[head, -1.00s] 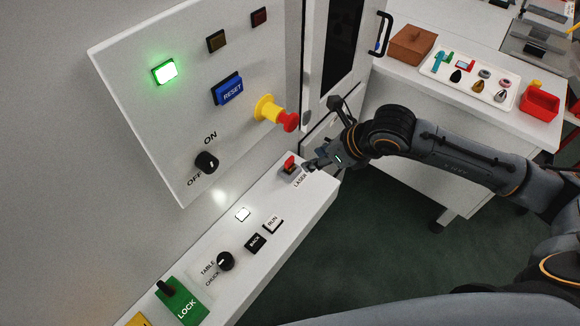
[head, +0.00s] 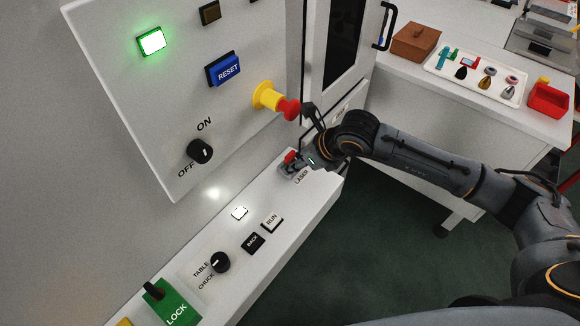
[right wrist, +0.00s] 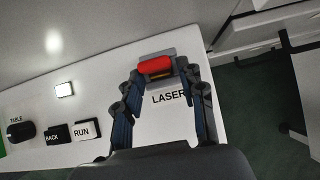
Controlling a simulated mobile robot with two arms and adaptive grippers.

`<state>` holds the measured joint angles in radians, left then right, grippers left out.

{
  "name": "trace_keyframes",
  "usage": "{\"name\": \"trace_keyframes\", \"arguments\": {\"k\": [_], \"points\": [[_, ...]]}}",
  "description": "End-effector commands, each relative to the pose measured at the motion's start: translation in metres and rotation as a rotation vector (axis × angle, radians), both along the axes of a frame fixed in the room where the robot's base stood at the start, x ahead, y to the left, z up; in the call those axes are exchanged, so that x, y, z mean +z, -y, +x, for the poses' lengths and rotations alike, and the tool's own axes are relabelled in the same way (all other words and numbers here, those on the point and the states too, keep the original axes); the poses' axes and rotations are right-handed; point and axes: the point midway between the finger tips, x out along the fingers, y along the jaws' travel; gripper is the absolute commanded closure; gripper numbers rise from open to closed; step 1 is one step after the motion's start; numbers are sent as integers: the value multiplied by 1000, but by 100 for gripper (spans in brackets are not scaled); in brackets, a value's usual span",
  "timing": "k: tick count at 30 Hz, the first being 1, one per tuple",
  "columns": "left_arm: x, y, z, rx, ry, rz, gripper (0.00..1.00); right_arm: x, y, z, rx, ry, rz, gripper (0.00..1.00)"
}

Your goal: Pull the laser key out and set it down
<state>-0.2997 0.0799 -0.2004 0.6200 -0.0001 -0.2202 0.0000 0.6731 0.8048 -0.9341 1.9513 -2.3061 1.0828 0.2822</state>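The laser key has a red head (head: 290,157) and sits in its switch at the far end of the white control ledge, beside the LASER label. In the right wrist view the red head (right wrist: 155,66) lies crosswise between my right gripper's fingertips (right wrist: 159,72). My right gripper (head: 294,164) is open, with one finger on each side of the key. The gaps at the fingertips are small, and I cannot tell whether they touch the key. The key's lower part is mostly hidden. My left gripper is not in view.
The ledge (head: 262,272) also carries RUN and BACK buttons, a TABLE/CHUCK knob (head: 220,262) and a green LOCK switch (head: 174,303). A yellow and red emergency button (head: 277,100) sticks out above the gripper. A side table holds a brown box (head: 415,42), a tray and a red bin (head: 548,99).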

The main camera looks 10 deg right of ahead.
Motion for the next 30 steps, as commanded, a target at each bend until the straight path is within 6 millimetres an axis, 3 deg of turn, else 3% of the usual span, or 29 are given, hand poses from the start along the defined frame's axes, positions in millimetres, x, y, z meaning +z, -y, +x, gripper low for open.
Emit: {"name": "trace_keyframes", "arguments": {"k": [8, 19, 30], "points": [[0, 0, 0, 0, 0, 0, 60, 1, 0, 0, 0, 1, 1, 61], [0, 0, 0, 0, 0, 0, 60, 0, 0, 0, 0, 1, 1, 99], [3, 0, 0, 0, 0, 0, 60, 6, 0, 1, 0, 2, 1, 100]]}}
